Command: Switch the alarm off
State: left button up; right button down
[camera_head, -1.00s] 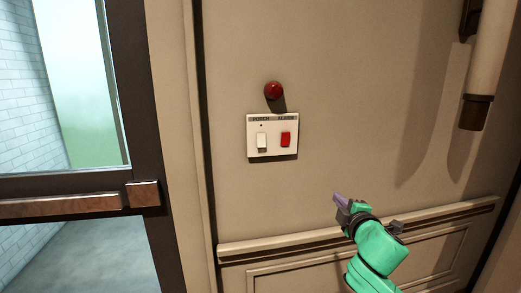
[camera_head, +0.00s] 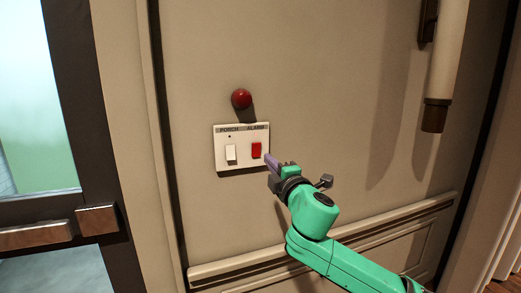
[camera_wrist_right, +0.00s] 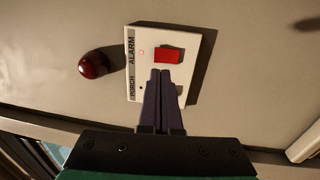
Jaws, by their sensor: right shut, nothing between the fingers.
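A white switch plate (camera_head: 219,163) on the wall carries two rocker switches under the labels PORCH and ALARM. The red alarm switch (camera_head: 256,150) is on the right, the white porch switch (camera_head: 231,153) on the left. In the right wrist view the red switch (camera_wrist_right: 168,54) shows just beyond the fingertips, with a small lit red dot beside it. My right gripper (camera_head: 268,158) is shut and empty, its tips close to the plate's right edge; in the wrist view (camera_wrist_right: 160,72) they overlap the plate. I cannot tell whether they touch it. My left gripper is not in view.
A red dome lamp (camera_head: 241,98) sits on the wall above the plate. A glazed door with a wooden handle (camera_head: 97,219) is at the left. A wall-mounted cylinder (camera_head: 445,60) hangs at the upper right. A moulding rail (camera_head: 230,262) runs below.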

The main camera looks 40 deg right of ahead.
aim_at(257, 146)
jog(key=x, duration=0.2)
jog(key=p+x, duration=0.1)
jog(key=x, duration=0.1)
jog(key=p+x, duration=0.1)
jog(key=x, duration=0.1)
jog(key=shift+w+d+r, duration=0.1)
jog(key=shift+w+r, duration=0.05)
jog(key=shift+r, duration=0.15)
jog(key=shift+w+d+f+p, duration=0.15)
jog(key=shift+w+p, duration=0.3)
jog(key=shift+w, duration=0.05)
jog(key=shift+f, duration=0.1)
